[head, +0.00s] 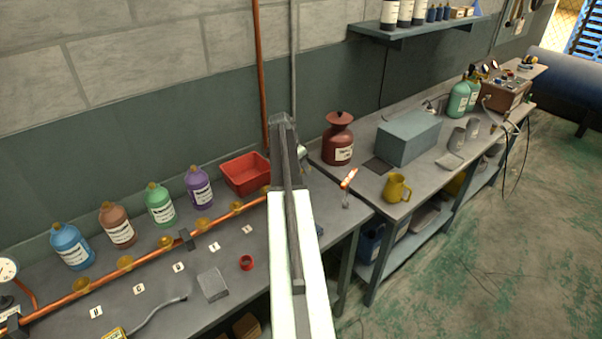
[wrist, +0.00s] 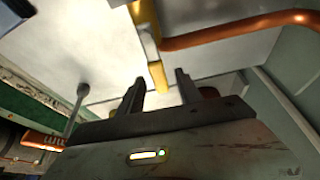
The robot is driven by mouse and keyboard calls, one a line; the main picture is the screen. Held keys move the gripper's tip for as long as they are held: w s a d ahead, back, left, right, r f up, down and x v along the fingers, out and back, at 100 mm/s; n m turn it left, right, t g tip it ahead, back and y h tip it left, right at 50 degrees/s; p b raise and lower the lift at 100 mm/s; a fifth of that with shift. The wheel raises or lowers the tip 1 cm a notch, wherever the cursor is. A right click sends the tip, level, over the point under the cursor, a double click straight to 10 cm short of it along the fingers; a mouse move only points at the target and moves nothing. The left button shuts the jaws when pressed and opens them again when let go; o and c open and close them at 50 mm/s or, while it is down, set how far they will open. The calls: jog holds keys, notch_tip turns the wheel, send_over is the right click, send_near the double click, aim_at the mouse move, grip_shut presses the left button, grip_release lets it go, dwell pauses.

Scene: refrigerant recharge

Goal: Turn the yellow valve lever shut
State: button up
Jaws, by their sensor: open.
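The yellow valve lever (wrist: 156,74) shows in the wrist view, hanging down from the yellow part (wrist: 145,14) beside the copper pipe (wrist: 235,28). My gripper (wrist: 158,79) is open, with one finger to each side of the lever's lower end in that view. I cannot tell how deep the lever sits between the fingers, and no contact is clear. In the head view my arm reaches up the middle of the picture over the bench. I cannot make out the lever there, and my arm hides part of the bench and pipe.
Several bottles (head: 160,205) and a red bin (head: 247,173) stand along the left bench, behind a copper pipe (head: 100,279). A dark red canister (head: 338,141), a grey-blue box (head: 409,138) and a yellow jug (head: 397,188) stand on the right bench. The green floor at right is open.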

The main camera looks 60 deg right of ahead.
jog(key=shift+r, duration=0.1)
grip_shut()
jog(key=shift+w, duration=0.1)
dwell(1.1)
